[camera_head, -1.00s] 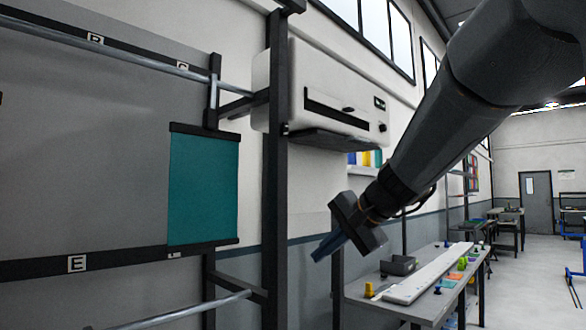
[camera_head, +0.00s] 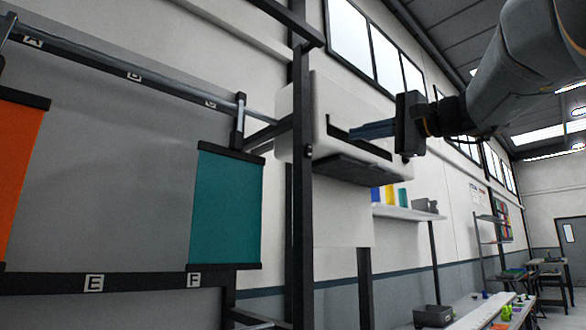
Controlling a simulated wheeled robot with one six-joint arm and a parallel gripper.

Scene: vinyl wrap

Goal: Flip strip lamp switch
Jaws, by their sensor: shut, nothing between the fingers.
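No switch can be made out in the current view, and I see no clear strip lamp.
A black post (camera_head: 302,220) stands just left of the unit. A grey board holds a teal panel (camera_head: 225,208) and an orange panel (camera_head: 18,170). A shelf (camera_head: 405,213) with coloured items lies below my gripper. A workbench (camera_head: 485,312) stands at lower right.

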